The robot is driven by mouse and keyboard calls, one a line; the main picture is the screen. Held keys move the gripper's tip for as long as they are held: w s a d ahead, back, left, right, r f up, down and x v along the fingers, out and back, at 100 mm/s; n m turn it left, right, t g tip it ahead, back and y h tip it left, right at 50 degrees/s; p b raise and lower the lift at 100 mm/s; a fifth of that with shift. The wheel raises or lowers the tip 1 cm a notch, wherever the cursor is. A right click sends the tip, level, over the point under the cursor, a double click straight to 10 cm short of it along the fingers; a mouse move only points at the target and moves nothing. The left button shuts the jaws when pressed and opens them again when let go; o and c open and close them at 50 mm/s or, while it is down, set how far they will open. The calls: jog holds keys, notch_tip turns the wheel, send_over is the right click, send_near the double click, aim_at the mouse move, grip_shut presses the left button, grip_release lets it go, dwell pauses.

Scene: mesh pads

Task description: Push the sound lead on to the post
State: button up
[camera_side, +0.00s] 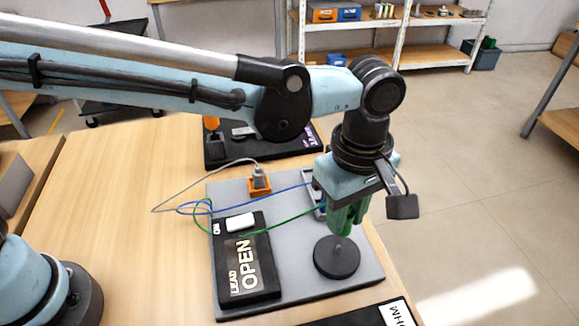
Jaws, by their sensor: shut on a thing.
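My gripper (345,225) points down on the right of the grey board. It is shut, with green at its fingertips; the piece between the fingers is mostly hidden and looks like a lead's end, but I cannot tell which. Just below it a short post (338,244) rises from a round black base (337,262); I cannot tell whether they touch. A green lead (285,220) and a blue lead (282,190) run toward the gripper and a grey bracket (318,205) behind it. A black box (245,265) reads "LEAD OPEN".
The grey board (200,245) lies on a wooden table (110,200). An orange block with a grey plug (259,183) stands at its back, with a grey cable looping left. A black panel (225,150) is behind. A label reading "OHM" (396,314) is at the front right.

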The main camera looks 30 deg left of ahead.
aim_at(338, 246)
jog(key=shift+f, duration=1.8)
jog(key=shift+f, duration=0.35)
jog(key=shift+f, duration=0.35)
jog(key=shift+f, duration=0.9)
jog(key=o, duration=0.9)
